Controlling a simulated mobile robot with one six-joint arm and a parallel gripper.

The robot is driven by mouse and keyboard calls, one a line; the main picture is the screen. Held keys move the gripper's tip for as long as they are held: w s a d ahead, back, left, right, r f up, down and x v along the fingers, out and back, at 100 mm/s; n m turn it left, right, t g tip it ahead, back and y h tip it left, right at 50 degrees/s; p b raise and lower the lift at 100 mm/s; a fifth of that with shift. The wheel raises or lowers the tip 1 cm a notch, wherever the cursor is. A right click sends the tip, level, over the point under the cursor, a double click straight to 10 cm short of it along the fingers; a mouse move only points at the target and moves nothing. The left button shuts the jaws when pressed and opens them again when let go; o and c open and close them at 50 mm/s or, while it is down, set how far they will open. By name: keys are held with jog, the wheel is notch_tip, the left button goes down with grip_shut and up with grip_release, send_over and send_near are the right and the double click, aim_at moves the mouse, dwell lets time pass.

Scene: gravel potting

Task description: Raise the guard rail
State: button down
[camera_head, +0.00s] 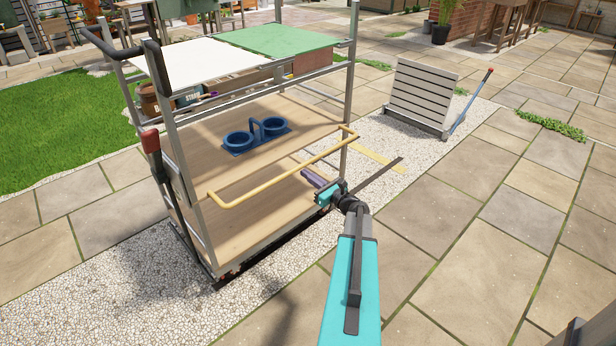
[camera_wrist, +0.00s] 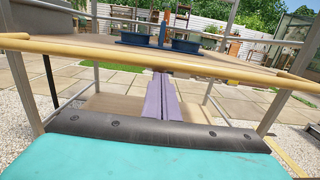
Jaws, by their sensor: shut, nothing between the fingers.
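The guard rail (camera_head: 285,173) is a yellow bar with bent ends on the near long side of a grey-framed trolley. It hangs out in front of the middle wooden shelf (camera_head: 300,115), at about or just below shelf level. In the wrist view the rail (camera_wrist: 90,48) crosses the upper part of the picture. My gripper (camera_head: 311,176) has purple fingers, shut and empty, pointing in under the rail towards the space above the lower shelf (camera_head: 255,220). In the wrist view the fingers (camera_wrist: 161,78) reach up to the rail's lower edge. Whether they touch it I cannot tell.
A blue two-cup holder (camera_head: 256,136) stands on the middle shelf. White and green panels (camera_head: 275,40) cover the top. A red-handled lever (camera_head: 152,145) is at the trolley's left end. A slatted ramp (camera_head: 422,95) stands behind right. Paving at right is clear.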

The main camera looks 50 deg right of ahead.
jog(key=shift+s+d+r+p, duration=0.1)
jog(key=shift+d+r+p, duration=0.1)
jog(key=shift+p, duration=0.1)
jog(key=shift+a+r+p, duration=0.15)
jog(key=shift+p, duration=0.2)
jog(key=shift+a+r+g+p, duration=0.1)
jog(key=shift+r+g+p, duration=0.05)
jog(key=shift+g+p, duration=0.15)
jog(key=shift+r+p, duration=0.15)
jog(key=shift+p, duration=0.15)
